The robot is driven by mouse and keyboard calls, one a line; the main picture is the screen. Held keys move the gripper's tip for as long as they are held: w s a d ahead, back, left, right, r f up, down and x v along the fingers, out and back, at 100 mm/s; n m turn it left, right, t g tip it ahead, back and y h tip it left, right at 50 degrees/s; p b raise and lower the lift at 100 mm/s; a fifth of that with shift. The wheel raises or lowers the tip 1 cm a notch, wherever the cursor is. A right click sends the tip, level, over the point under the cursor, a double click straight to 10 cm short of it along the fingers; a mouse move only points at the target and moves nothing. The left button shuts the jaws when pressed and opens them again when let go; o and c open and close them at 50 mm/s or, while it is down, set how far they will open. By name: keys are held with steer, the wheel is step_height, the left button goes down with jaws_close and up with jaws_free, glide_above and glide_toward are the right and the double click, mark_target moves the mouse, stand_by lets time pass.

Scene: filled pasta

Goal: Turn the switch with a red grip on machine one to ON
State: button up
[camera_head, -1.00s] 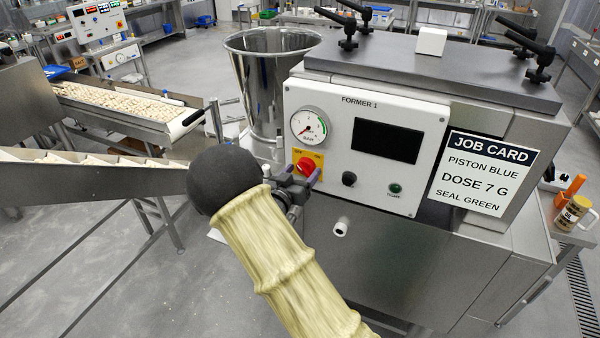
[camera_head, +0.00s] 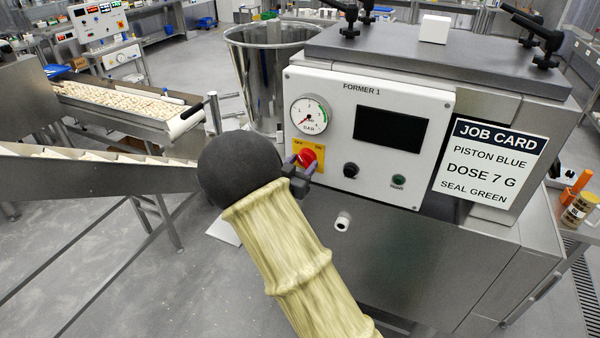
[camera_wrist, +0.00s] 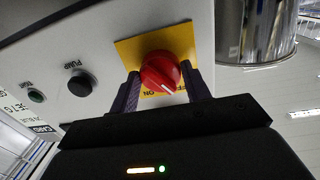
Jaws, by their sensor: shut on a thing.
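The red switch grip (camera_head: 307,158) sits on a yellow plate (camera_head: 295,146) at the lower left of the front panel marked FORMER 1. In the head view OFF is at the plate's upper left and ON at its upper right. My gripper (camera_head: 302,163) is at the switch, its fingers on either side of the red grip. The wrist view shows the red grip (camera_wrist: 161,73) between the two dark fingers, with my gripper (camera_wrist: 162,84) shut on it. The white pointer line slants to the lower right there, seemingly toward the OFF side. The lettering is partly hidden.
A pressure gauge (camera_head: 309,115) is just above the switch. A black PUMP knob (camera_head: 351,170) and a green button (camera_head: 398,180) are to its right. A steel hopper (camera_head: 262,75) stands behind the panel's left edge. A conveyor (camera_head: 100,175) runs at the left.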

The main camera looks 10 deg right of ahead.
steer(key=m+b, duration=0.5)
steer(key=b, duration=0.3)
steer(key=m+y+b, duration=0.1)
steer(key=m+b, duration=0.5)
steer(key=b, duration=0.3)
steer(key=shift+a+f, duration=0.1)
steer(key=shift+f, duration=0.1)
steer(key=m+b, duration=0.1)
steer(key=b, duration=0.1)
steer(key=m+b, duration=0.2)
steer(key=shift+r+m, duration=0.3)
steer(key=shift+b, duration=0.3)
steer(key=o, duration=1)
steer(key=shift+a+r, duration=0.1)
steer(key=b+v, duration=0.2)
steer(key=v, duration=1.5)
steer(key=shift+s, duration=0.25)
